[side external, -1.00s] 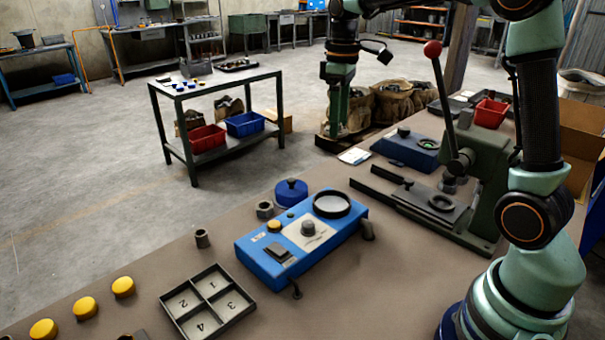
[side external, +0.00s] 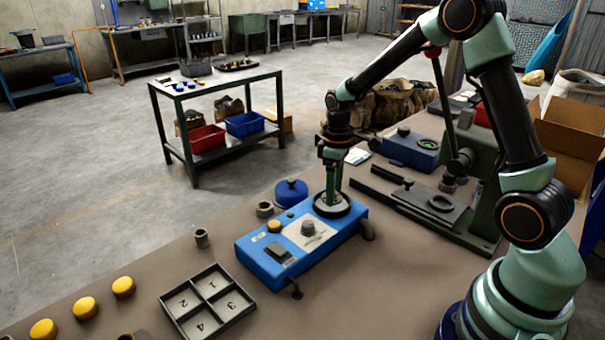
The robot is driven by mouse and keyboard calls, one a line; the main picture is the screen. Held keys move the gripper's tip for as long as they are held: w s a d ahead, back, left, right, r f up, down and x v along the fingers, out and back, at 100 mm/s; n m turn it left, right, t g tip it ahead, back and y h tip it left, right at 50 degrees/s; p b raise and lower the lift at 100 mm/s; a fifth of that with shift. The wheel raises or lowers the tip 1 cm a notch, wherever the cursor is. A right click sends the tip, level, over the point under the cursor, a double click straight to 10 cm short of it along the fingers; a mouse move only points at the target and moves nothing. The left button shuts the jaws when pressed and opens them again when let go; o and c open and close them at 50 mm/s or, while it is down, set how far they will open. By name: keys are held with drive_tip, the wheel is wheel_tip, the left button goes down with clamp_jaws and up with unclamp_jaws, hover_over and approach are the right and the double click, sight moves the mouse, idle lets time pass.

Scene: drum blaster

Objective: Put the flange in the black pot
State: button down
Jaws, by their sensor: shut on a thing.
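The black pot (side external: 346,210) appears as a low round black dish on the far right end of the blue box (side external: 262,262). My gripper (side external: 332,197) points straight down over it, with its fingertips at or inside the rim. It is shut on a small greyish piece, which I take to be the flange (side external: 328,209). The fingers and the rim hide much of this piece. I cannot tell whether it touches the bottom of the pot.
A blue round-knobbed lid (side external: 291,192) and a nut (side external: 264,208) stand close behind the blue box. A numbered tray (side external: 246,303) lies in front left. A green lever press (side external: 470,205) stands to the right. Bare bench lies in front of the box.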

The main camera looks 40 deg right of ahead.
drive_tip(key=shift+f, duration=0.85)
drive_tip(key=shift+f, duration=0.1)
drive_tip(key=shift+c, duration=1.9)
unclamp_jaws()
wheel_tip(320, 180, up, 12)
drive_tip(key=s+a+r+m+t, duration=0.2)
drive_tip(key=s+a+r, duration=0.1)
drive_tip(key=s, duration=0.3)
drive_tip(key=s+a+r+m+t, duration=0.2)
drive_tip(key=s+a+r+t, duration=0.1)
drive_tip(key=s, duration=0.4)
drive_tip(key=shift+s+a+r+m+t, duration=0.3)
drive_tip(key=shift+a+r, duration=0.2)
drive_tip(key=shift+a, duration=0.55)
